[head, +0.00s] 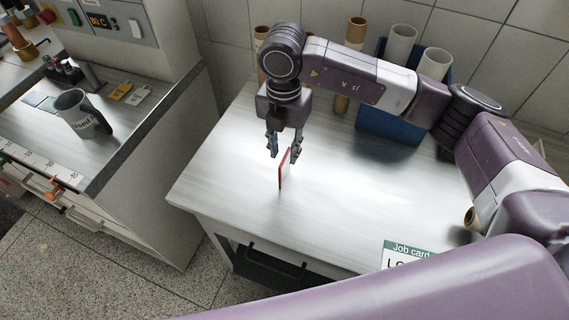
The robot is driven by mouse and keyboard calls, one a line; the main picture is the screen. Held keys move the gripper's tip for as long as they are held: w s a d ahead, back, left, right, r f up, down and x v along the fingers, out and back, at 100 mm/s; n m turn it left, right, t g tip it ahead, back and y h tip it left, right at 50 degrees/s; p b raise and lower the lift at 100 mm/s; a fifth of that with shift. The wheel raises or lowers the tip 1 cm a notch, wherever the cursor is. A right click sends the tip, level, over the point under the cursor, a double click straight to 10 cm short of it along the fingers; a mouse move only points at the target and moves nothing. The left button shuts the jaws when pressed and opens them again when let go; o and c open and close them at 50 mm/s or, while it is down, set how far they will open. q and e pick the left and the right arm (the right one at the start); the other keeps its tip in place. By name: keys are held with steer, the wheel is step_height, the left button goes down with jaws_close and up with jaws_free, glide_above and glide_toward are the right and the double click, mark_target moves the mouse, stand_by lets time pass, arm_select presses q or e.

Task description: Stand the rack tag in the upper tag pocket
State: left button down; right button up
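A thin red-edged card (282,172), which looks like the rack tag, stands upright and nearly edge-on at the middle of the steel table. My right gripper (284,159) points down over it, with its two fingers apart. The card's top is between the fingers, closer to the right-hand one, and a gap shows on the left side. I cannot tell whether the card's foot touches the table. No upper tag pocket can be made out. My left gripper is not in view.
A blue bin (388,126) with cardboard tubes stands at the back of the table (225,185). A Job card sign (405,251) is at the front, partly hidden by my purple arm link. The left bench holds a mug (75,112) and small yellow and white tags (121,91).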

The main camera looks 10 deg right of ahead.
mark_target(285, 157)
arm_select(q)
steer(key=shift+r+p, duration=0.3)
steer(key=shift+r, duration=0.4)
arm_select(e)
steer(key=shift+f, duration=1.55)
steer(key=shift+c, duration=0.4)
jaws_close()
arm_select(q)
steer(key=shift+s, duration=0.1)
arm_select(e)
steer(key=shift+r, duration=0.15)
